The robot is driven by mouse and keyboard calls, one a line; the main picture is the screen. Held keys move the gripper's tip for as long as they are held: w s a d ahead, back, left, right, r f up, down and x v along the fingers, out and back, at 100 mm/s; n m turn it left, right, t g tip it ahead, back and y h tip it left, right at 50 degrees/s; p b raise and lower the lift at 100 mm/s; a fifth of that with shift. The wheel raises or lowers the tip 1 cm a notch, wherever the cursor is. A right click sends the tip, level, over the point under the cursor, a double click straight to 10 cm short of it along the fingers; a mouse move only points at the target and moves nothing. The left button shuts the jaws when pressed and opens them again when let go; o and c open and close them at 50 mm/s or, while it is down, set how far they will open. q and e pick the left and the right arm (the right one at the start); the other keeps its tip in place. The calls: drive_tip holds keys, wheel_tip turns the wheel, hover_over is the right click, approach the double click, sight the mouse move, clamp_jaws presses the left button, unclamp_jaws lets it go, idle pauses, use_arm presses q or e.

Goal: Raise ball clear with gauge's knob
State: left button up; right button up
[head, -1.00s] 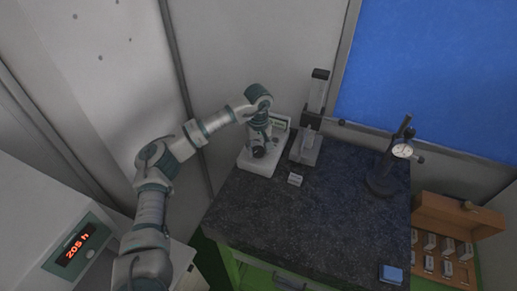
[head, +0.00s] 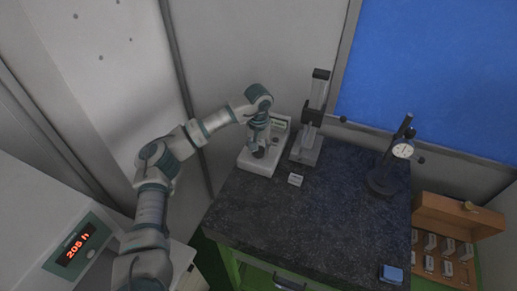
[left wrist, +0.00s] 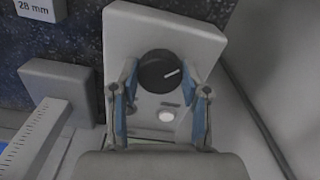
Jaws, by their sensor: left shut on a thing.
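The gauge console is a pale slab (head: 262,167) with a small display (head: 281,124) behind, at the back left of the dark bench top. In the left wrist view its round black knob (left wrist: 158,72) carries a white pointer line, and a pale round button (left wrist: 166,116) sits nearby. My left gripper (head: 259,149) points down over the console, shut on the knob, with a finger (left wrist: 160,78) on each side of it. Beside the console is a stand with a tall column (head: 319,94) and a dark carriage (head: 312,114). I cannot make out the ball.
A small block (head: 295,180) lies in front of the stand. A dial indicator on a post (head: 403,150) stands at right, with a blue block (head: 391,274) at the front right corner. An open wooden case (head: 449,222) lies beyond. The bench middle is clear.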

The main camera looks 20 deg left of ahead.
use_arm(q)
drive_tip(key=shift+w+r, duration=0.15)
drive_tip(key=shift+r, duration=0.1)
drive_tip(key=o, duration=1)
drive_tip(key=shift+c, duration=0.2)
drive_tip(key=shift+o, duration=0.9)
drive_tip(key=shift+w+a+f, duration=0.1)
drive_tip(key=shift+f, duration=0.1)
wheel_tip(320, 180, up, 12)
drive_tip(key=shift+a+f, duration=0.1)
